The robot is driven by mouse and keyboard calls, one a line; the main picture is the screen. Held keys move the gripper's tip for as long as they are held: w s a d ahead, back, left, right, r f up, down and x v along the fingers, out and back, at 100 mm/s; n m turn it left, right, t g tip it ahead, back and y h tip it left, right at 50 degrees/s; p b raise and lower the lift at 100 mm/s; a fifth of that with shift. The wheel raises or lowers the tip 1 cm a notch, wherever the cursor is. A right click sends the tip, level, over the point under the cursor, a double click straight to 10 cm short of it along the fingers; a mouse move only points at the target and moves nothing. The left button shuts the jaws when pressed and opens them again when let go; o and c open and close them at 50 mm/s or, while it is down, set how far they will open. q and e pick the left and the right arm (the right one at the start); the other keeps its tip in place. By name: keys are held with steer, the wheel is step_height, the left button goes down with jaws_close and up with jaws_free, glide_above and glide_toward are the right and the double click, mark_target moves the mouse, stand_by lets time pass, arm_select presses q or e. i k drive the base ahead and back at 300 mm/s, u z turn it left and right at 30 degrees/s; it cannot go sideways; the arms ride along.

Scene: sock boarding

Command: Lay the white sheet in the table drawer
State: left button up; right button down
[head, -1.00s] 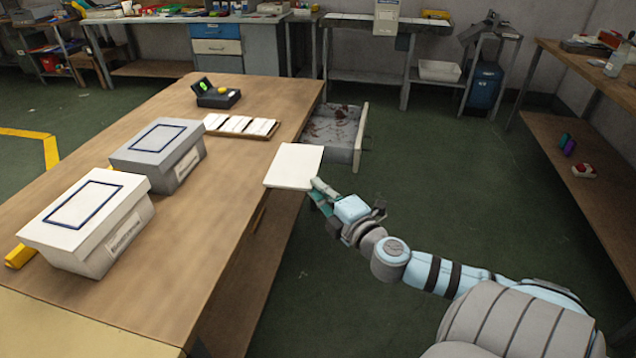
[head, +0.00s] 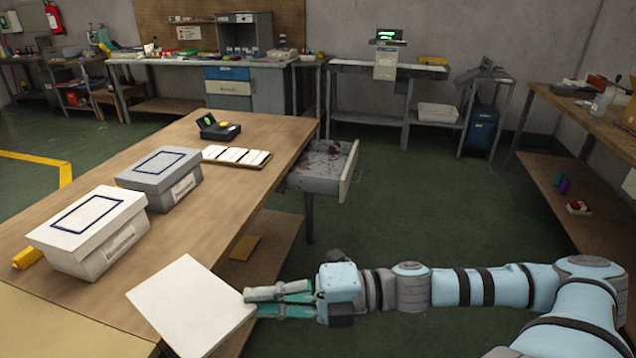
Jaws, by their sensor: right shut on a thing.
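The white sheet (head: 190,305) is a flat, stiff-looking square near the table's right front edge. My right gripper (head: 252,302) is shut on its right edge and holds it tilted; I cannot tell whether it touches the table. The table drawer (head: 322,184) is pulled open from the table's right side, farther back. Its inside is grey with dark reddish-brown stains or bits. The sheet is apart from the drawer, nearer to me. My left gripper is not in view.
On the wooden table (head: 200,225) stand a white lidded box (head: 88,225), a grey lidded box (head: 160,178), a tray of white cards (head: 237,156) and a small black device (head: 218,127). Open floor (head: 420,225) lies right of the drawer.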

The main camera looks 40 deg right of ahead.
mark_target(325, 173)
steer(key=u, duration=0.05)
steer(key=k, duration=0.75)
steer(key=z, duration=1.15)
steer(key=i, duration=0.8)
steer(key=z, duration=0.45)
steer(key=i, duration=0.85)
steer(key=u, duration=0.95)
steer(key=i, duration=0.55)
steer(key=u, duration=0.6)
